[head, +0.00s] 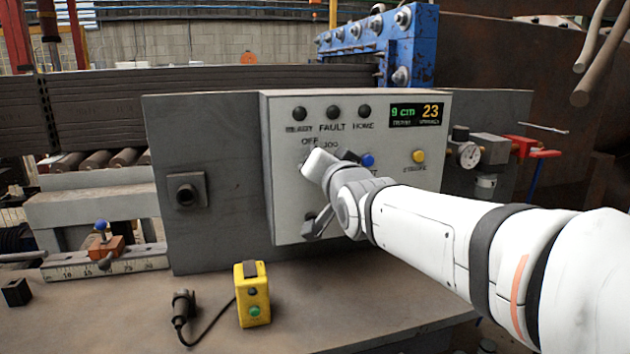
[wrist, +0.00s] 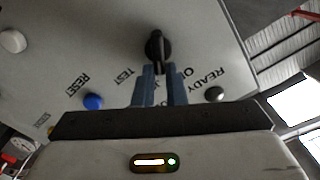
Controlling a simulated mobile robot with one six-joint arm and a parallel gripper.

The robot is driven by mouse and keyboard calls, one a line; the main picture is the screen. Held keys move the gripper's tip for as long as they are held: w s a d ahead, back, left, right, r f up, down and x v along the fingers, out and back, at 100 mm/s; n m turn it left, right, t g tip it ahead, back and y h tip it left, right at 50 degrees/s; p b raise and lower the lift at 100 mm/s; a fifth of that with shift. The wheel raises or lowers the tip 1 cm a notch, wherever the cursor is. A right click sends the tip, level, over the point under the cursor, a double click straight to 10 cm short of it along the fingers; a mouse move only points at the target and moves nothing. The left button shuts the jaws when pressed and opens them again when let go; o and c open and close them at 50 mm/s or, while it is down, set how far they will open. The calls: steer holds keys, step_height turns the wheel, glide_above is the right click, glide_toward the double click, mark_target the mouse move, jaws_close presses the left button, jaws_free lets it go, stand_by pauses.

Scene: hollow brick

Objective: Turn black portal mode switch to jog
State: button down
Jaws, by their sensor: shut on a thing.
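The black portal mode switch (wrist: 158,46) is on the pale control panel (head: 285,200). In the wrist view its narrow handle lies between the fingertips of my gripper (wrist: 161,70), which is shut on it. The labels TEST and READY show on either side in that view, with OFF and the jog label partly behind the fingers. Which label the handle points at I cannot tell. In the head view the arm's white end hides the switch; OFF and JOG are readable just above it.
A blue reset button (head: 367,160) and a yellow button (head: 418,156) sit to the right on the panel, below a small display (head: 415,114). Dark lamps line the top. A yellow pendant box (head: 252,295) and a black plug (head: 184,304) stand on the bench below.

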steer(key=shift+d+f+m+b, duration=0.1)
steer(key=shift+f+m+b, duration=0.2)
steer(key=shift+m+b, duration=0.75)
steer(key=c, duration=1.5)
jaws_free()
steer(key=shift+r, duration=0.15)
